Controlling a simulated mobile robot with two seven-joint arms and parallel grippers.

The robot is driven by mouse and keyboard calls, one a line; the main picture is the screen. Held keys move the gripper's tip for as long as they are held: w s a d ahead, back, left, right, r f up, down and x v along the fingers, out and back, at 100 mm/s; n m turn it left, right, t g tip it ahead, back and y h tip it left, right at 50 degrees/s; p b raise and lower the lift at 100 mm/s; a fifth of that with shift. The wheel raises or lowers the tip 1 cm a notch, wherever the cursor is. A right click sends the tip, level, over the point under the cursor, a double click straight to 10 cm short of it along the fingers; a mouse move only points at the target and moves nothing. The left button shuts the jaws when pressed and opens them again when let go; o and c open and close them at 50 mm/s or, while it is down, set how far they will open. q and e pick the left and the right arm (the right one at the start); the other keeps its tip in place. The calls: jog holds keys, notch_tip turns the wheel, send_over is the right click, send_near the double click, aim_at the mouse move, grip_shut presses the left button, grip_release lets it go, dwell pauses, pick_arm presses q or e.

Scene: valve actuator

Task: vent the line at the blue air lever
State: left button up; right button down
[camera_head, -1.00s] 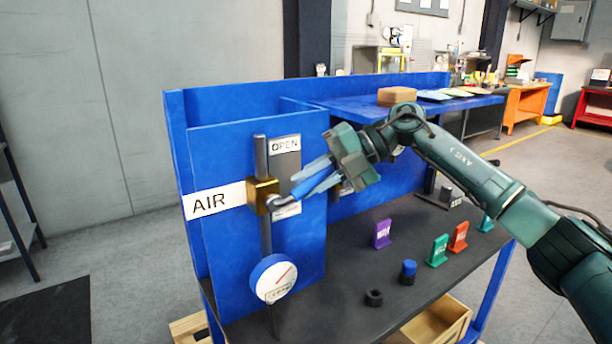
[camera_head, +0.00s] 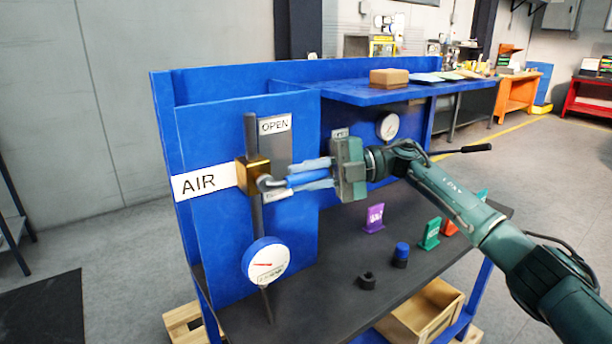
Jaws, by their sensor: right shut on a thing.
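The blue air lever (camera_head: 303,179) sticks out to the right from the brass valve (camera_head: 254,174) on the blue panel, almost level. My right gripper (camera_head: 291,181) comes in from the right and is shut on the lever, one finger above and one below. The AIR label (camera_head: 200,182) is left of the valve. The OPEN plate (camera_head: 274,125) is above the lever; a lower label is mostly hidden behind the gripper. The round gauge (camera_head: 266,260) hangs below the valve, its red needle pointing left. My left gripper is out of view.
A dark bench top (camera_head: 330,262) carries a purple tag (camera_head: 374,217), a green tag (camera_head: 429,234), a blue-topped cylinder (camera_head: 401,253) and a black nut (camera_head: 366,281). A second gauge (camera_head: 387,126) and a black-handled lever (camera_head: 476,148) are behind my right arm.

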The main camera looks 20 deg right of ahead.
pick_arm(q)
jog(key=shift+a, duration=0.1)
pick_arm(e)
jog(key=c, duration=1.3)
grip_release()
jog(key=shift+d, duration=0.5)
pick_arm(q)
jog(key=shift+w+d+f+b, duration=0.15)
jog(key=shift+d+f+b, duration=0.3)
jog(key=shift+b, duration=0.7)
pick_arm(e)
jog(key=d+r, duration=0.1)
jog(key=d, duration=1.1)
jog(key=shift+s, duration=0.35)
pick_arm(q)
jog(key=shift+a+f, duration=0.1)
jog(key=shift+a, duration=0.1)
pick_arm(e)
jog(key=shift+d, duration=0.1)
